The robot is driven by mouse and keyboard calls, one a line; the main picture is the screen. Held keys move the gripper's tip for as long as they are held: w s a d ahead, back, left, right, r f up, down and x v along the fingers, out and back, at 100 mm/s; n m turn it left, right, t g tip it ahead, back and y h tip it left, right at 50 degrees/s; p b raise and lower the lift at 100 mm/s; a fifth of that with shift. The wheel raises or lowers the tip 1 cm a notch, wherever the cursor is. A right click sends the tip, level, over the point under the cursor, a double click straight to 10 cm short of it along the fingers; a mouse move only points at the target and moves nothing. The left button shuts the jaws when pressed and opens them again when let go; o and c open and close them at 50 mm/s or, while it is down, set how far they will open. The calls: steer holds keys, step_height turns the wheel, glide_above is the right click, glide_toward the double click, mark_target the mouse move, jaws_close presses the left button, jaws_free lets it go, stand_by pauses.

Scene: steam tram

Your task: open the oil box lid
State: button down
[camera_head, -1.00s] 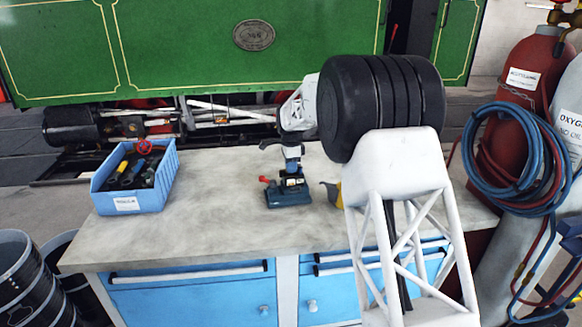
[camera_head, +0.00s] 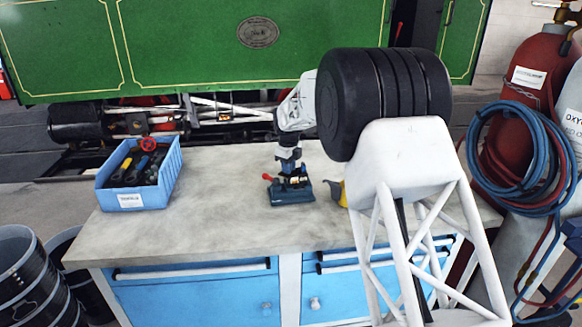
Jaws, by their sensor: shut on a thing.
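The oil box (camera_head: 292,195) is a small dark blue-teal box with a red knob at its left, standing on the workbench right of its middle. My gripper (camera_head: 289,168) points down at the top of the box. It is shut on a part at the box's top, which seems to be the lid; the fingertips are small and partly merge with the dark box. The lid's outline and how far it is raised cannot be told. My arm comes in from the right and covers the area right of the box.
A blue bin (camera_head: 138,175) with dark tools and a red wheel stands on the left of the workbench (camera_head: 225,220). A yellow-and-grey object (camera_head: 336,192) lies right of the box, partly behind my arm. Hoses (camera_head: 520,150) and cylinders stand far right. The bench between bin and box is clear.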

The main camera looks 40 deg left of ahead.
mark_target(282, 174)
steer(key=m, duration=0.1)
steer(key=s+a+m, duration=0.1)
steer(key=m, duration=0.1)
steer(key=shift+m, duration=0.3)
steer(key=shift+s+a+m, duration=0.2)
steer(key=shift+m, duration=0.6)
steer(key=shift+s+a+m, duration=0.15)
steer(key=shift+a+m, duration=0.05)
steer(key=shift+m, duration=0.6)
steer(key=c, duration=1.2)
jaws_free()
steer(key=shift+o, duration=0.2)
steer(key=shift+r, duration=0.1)
step_height(282, 174, up, 8)
